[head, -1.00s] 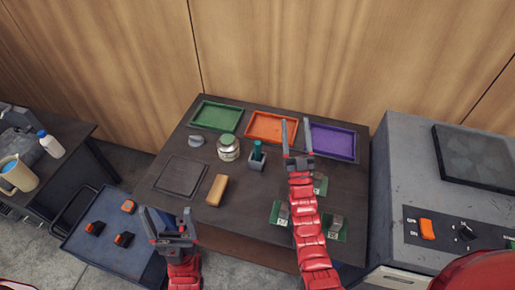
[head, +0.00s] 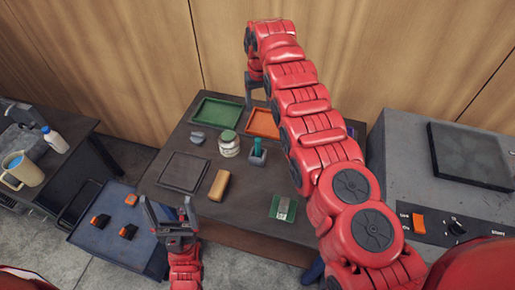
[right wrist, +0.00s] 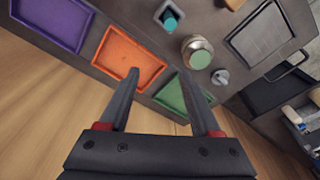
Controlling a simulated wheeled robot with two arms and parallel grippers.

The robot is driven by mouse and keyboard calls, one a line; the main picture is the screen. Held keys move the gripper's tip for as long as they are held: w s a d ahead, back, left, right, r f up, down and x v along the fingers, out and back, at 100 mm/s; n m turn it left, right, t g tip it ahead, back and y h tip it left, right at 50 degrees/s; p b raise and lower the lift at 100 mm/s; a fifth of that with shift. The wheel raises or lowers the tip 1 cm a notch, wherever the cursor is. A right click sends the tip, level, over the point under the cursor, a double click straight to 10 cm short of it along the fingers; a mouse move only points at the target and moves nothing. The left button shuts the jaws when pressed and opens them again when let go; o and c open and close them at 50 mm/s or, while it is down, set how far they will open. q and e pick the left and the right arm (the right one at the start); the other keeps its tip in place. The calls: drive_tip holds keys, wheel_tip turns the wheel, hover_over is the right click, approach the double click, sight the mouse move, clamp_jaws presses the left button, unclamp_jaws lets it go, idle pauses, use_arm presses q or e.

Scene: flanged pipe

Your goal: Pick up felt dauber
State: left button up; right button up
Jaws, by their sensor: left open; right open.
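The felt dauber (head: 257,147) looks to be the teal-handled piece standing upright in a small grey holder (head: 257,160) at the middle of the dark table. In the right wrist view its teal top (right wrist: 170,23) shows near the upper edge. My right gripper (head: 257,92) is open and empty at the table's far side, by the green and orange trays. Its two fingers (right wrist: 160,74) are apart in the right wrist view, with the dauber well beyond their tips. My left gripper (head: 167,206) is open and empty at the table's near left edge, away from the dauber.
A glass jar with a green lid (head: 229,145) stands just left of the holder. Green (head: 216,112) and orange (head: 262,122) trays lie behind; a purple tray (right wrist: 50,22) is beside them. A tan block (head: 219,185) and a green board (head: 283,207) lie nearer.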

wheel_tip(320, 180, up, 2)
drive_tip(key=s+g, duration=0.1)
drive_tip(key=s, duration=0.2)
drive_tip(key=b, duration=0.9)
hover_over(258, 140)
drive_tip(key=w, duration=0.1)
drive_tip(key=f, duration=0.8)
drive_tip(key=shift+d+f, duration=0.15)
drive_tip(key=shift+d, duration=0.2)
drive_tip(key=shift+f+p, duration=0.15)
drive_tip(key=shift+p, duration=1.05)
wheel_tip(258, 140, down, 2)
drive_tip(key=shift+a+f+p, duration=0.1)
drive_tip(key=shift+f+p, duration=0.1)
drive_tip(key=shift+p, duration=0.2)
drive_tip(key=shift+f, duration=0.45)
drive_tip(key=shift+s+a+f+p, duration=0.1)
drive_tip(key=shift+s+f+p, duration=0.05)
drive_tip(key=shift+f+p, duration=0.3)
drive_tip(key=shift+s+a+f+p, duration=0.1)
drive_tip(key=shift+f+p, duration=0.2)
drive_tip(key=shift+p, duration=0.25)
drive_tip(key=shift+s+a+f+p, duration=0.1)
drive_tip(key=shift+s+f+p, duration=0.15)
drive_tip(key=shift+f+p, duration=0.35)
drive_tip(key=shift+f+b, duration=0.45)
drive_tip(key=shift+f, duration=0.55)
drive_tip(key=shift+w+f, duration=0.15)
drive_tip(key=shift+f, duration=0.15)
drive_tip(key=shift+c, duration=0.2)
